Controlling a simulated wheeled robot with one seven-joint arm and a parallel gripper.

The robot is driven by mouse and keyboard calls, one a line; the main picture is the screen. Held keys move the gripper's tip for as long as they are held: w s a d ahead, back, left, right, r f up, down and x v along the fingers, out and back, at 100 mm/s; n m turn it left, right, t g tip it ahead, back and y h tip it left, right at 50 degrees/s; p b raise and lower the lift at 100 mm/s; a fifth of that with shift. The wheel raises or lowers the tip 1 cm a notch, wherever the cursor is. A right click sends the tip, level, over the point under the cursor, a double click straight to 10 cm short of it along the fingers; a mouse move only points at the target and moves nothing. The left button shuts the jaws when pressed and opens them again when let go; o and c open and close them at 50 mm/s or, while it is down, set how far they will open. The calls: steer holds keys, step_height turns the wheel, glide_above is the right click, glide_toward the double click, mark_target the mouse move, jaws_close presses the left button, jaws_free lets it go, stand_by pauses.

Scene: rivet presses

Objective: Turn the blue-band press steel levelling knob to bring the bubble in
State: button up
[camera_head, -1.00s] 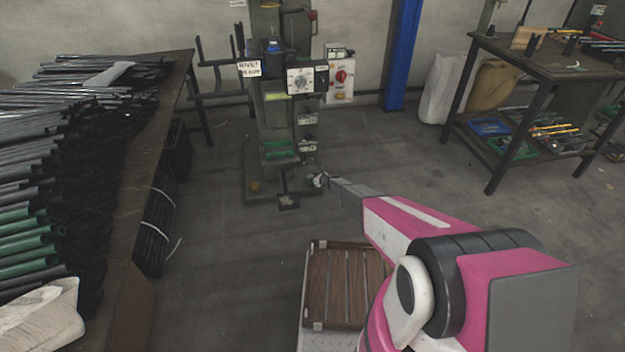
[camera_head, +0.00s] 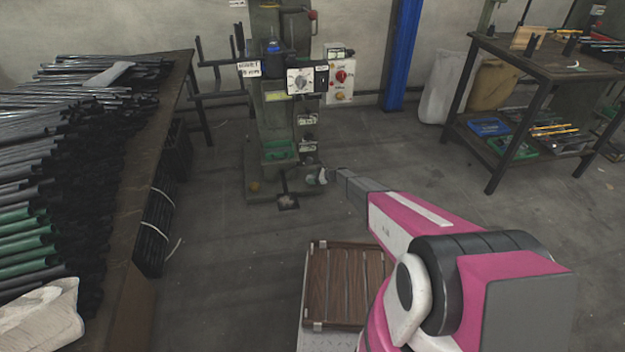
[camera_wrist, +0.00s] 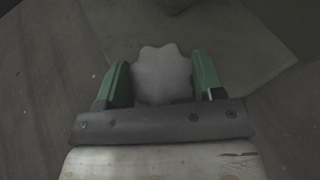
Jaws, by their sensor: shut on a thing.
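A green-grey press (camera_head: 275,115) stands on the floor ahead in the head view. My gripper (camera_head: 323,177) reaches low to the right side of its base. In the wrist view, a grey, lobed knob (camera_wrist: 162,78) sits between the two green fingers of my gripper (camera_wrist: 160,72). The gripper is shut on this knob.
A bench (camera_head: 160,110) loaded with dark and green tubes stands on the left. A shelf table (camera_head: 535,70) with trays is at the right. A wooden slatted board (camera_head: 345,285) lies close in front. The floor between is clear.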

steer(key=shift+w+n+g, duration=0.15)
steer(key=shift+n+g, duration=1.75)
steer(key=shift+g, duration=0.6)
steer(key=o, duration=0.9)
steer(key=v, duration=1)
steer(key=shift+d+r, duration=0.15)
steer(key=shift+d, duration=0.25)
